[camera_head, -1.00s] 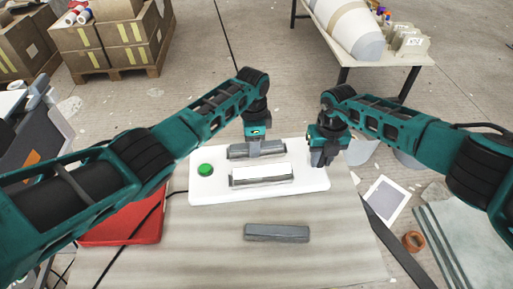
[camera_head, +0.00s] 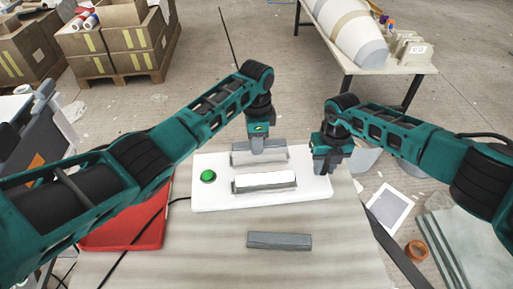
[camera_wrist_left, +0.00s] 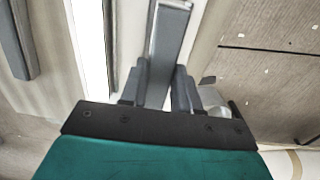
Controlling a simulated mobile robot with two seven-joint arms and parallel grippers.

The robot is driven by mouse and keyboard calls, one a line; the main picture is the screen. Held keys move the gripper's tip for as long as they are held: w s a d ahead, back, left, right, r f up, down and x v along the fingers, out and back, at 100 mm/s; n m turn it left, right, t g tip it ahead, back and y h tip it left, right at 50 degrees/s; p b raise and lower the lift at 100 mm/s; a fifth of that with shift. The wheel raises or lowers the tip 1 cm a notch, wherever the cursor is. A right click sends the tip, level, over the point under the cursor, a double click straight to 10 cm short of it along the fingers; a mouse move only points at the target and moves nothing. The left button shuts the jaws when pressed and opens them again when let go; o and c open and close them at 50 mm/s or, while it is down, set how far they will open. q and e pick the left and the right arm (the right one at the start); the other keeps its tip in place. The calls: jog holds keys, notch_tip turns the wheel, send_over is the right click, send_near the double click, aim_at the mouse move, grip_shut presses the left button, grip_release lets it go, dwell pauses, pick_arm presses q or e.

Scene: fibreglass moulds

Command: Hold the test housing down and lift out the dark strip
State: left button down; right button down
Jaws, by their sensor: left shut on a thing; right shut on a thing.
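The white test housing (camera_head: 220,198) lies on the table with a green button (camera_head: 208,176) at its left end. My left gripper (camera_head: 264,146) is shut on the dark strip (camera_head: 240,155), a grey bar at the housing's back side. The strip looks raised a little; its lower edge against the housing is hard to judge. The left wrist view shows the strip (camera_wrist_left: 168,40) between the two fingers. My right gripper (camera_head: 324,163) is shut on the housing's right end; its fingertips are partly hidden. A bright white strip (camera_head: 265,180) sits in the front holder.
A loose grey bar (camera_head: 279,240) lies on the table in front of the housing. A red case (camera_head: 125,230) is at the left, with a black cable nearby. The table's front area around the bar is clear.

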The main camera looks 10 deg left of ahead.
pick_arm(q)
notch_tip(320, 180, up, 7)
jog(key=shift+f, duration=0.2)
pick_arm(e)
jog(key=c, duration=0.8)
grip_release()
jog(key=shift+r, duration=0.1)
